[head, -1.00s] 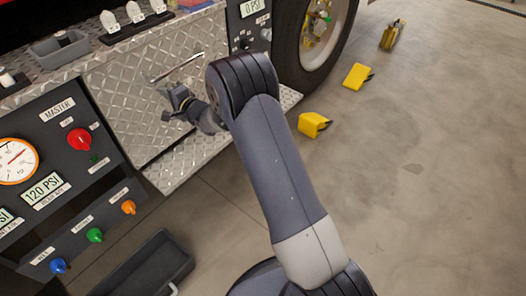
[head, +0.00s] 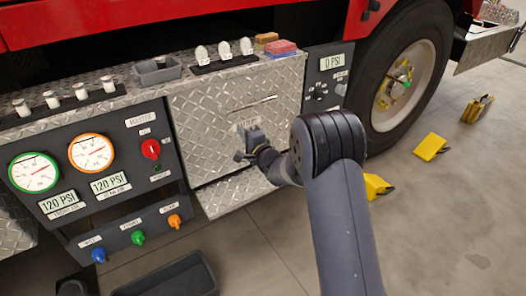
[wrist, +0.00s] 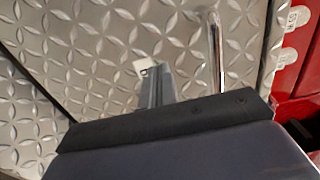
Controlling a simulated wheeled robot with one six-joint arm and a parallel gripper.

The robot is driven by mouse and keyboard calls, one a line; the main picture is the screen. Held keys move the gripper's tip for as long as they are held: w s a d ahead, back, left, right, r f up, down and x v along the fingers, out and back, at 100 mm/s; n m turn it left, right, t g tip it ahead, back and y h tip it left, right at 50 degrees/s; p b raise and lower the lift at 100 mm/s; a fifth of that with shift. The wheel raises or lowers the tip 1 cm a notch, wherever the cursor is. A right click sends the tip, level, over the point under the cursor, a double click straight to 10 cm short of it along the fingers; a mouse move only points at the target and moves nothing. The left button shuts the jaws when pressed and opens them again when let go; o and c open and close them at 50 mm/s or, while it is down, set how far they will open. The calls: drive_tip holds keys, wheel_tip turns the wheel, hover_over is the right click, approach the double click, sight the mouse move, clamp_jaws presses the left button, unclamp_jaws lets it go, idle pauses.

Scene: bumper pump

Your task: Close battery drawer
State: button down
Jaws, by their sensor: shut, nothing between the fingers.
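The diamond-plate drawer front (head: 205,130) is in the truck's side in the head view, with a metal bar handle (head: 256,103) near its top. A small label (head: 246,123) under the handle is too small to read. The front looks close to its surround; I cannot tell if it is fully flush. My gripper (head: 248,144) is shut and empty, just in front of the plate below the handle. In the wrist view, the handle (wrist: 216,55) stands right of my gripper's finger (wrist: 153,85), with a white label (wrist: 146,65) at the tip.
A control panel (head: 110,195) with gauges and coloured knobs lies left of the drawer. A step plate (head: 232,193) juts out below it. A wheel (head: 405,80) and yellow chocks (head: 431,146) are to the right. A dark bin (head: 172,280) sits on the floor in front.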

drive_tip(key=p+v, duration=0.1)
drive_tip(key=v, duration=0.7)
drive_tip(key=shift+s+d, duration=0.2)
drive_tip(key=shift+s, duration=0.1)
drive_tip(key=shift+w+f, duration=0.1)
